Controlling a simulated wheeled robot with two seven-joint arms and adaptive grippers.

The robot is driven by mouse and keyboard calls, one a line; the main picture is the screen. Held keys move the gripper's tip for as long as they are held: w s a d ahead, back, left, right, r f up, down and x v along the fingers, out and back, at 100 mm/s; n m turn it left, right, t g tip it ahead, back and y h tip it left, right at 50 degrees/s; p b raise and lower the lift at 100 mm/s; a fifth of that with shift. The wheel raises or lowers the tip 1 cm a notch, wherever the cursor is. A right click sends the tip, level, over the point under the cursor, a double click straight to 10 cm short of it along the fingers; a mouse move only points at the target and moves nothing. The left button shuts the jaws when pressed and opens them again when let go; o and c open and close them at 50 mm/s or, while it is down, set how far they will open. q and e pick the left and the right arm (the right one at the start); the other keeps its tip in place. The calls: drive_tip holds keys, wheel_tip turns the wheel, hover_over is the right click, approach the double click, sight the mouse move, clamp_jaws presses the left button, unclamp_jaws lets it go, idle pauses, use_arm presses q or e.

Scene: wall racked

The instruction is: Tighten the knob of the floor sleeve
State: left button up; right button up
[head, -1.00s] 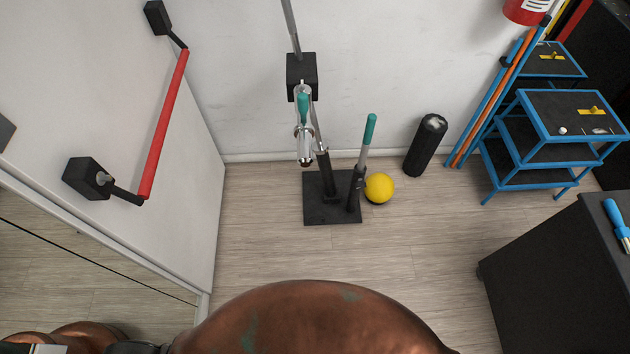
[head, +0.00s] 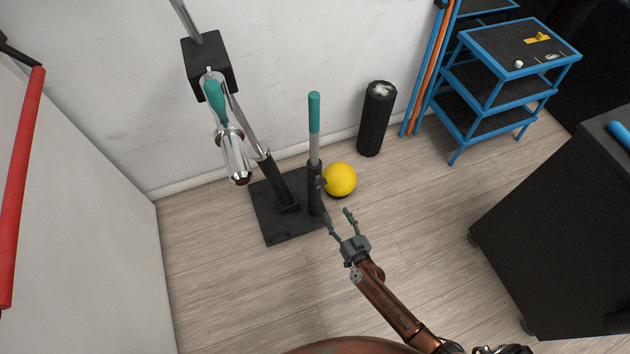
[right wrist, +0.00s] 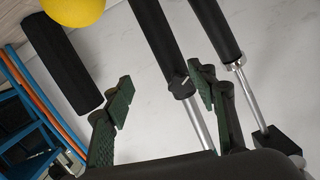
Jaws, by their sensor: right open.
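The floor sleeve (head: 314,195) is a black upright tube on a black base plate (head: 270,228), with a grey bar (head: 314,148) topped by a teal grip standing in it. Its small dark knob (head: 321,182) sticks out to the right near the top of the sleeve. In the right wrist view the sleeve (right wrist: 160,40) runs down from the top edge, and the knob (right wrist: 181,87) shows at its end between the fingers. My right gripper (head: 338,212) is open and empty, just right of the sleeve and lower in the picture than the knob. My left gripper is out of view.
A yellow ball (head: 340,180) sits close right of the sleeve. A second black tube (head: 277,183) with a tilted bar stands left. A black roller (head: 376,118), blue shelf (head: 500,90) and black cabinet (head: 560,220) stand right. Floor in front is clear.

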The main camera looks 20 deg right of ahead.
drive_tip(key=m+t+b, duration=0.1)
drive_tip(key=t+b, duration=0.1)
approach(321, 185)
drive_tip(key=w, duration=0.3)
drive_tip(key=shift+h, duration=0.3)
drive_tip(key=w+b, duration=0.1)
drive_tip(key=w, duration=0.2)
drive_tip(key=w+b, duration=0.1)
drive_tip(key=w, duration=0.2)
drive_tip(key=shift+w+a+f, duration=0.1)
drive_tip(key=shift+a+f, duration=0.15)
drive_tip(key=shift+w+r, duration=0.15)
drive_tip(key=shift+w, duration=0.6)
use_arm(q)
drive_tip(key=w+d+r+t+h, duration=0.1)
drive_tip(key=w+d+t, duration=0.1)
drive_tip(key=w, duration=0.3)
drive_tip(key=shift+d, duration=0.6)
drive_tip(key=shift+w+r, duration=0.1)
use_arm(e)
drive_tip(key=shift+c, duration=0.3)
drive_tip(key=c, duration=1.1)
